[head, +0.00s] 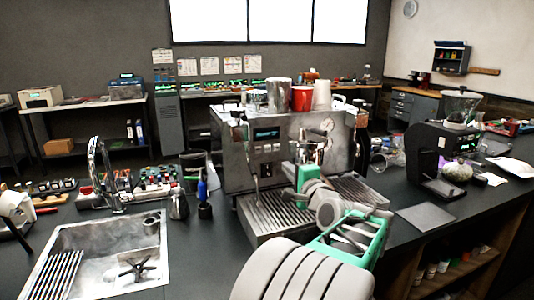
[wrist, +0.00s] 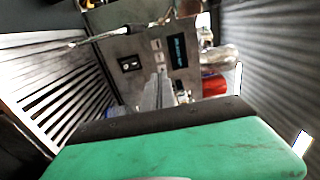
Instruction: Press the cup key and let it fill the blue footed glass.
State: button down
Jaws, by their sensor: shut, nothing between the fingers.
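The brewer (head: 240,165) is a grey metal machine with a lit display (head: 266,133) and small square keys (head: 271,148) below it. My gripper (head: 308,150) is in front of the machine, over its slatted drip tray (head: 268,215). In the wrist view the shut fingers (wrist: 160,80) point at the front panel, close to the column of pale keys (wrist: 157,45) beside the display (wrist: 177,50). I cannot tell whether they touch a key or which key is the cup key. I cannot make out the blue footed glass; my arm hides part of the tray.
A red cup (head: 302,98) and metal cups stand on top of the machine. A sink (head: 105,255) is at left, with a small pitcher (head: 179,205) and a blue-handled tool (head: 202,190) nearby. A black grinder (head: 440,150) stands at right.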

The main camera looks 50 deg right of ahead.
aim_at(268, 149)
jog(key=p+x, duration=0.3)
jog(key=x, duration=1.1)
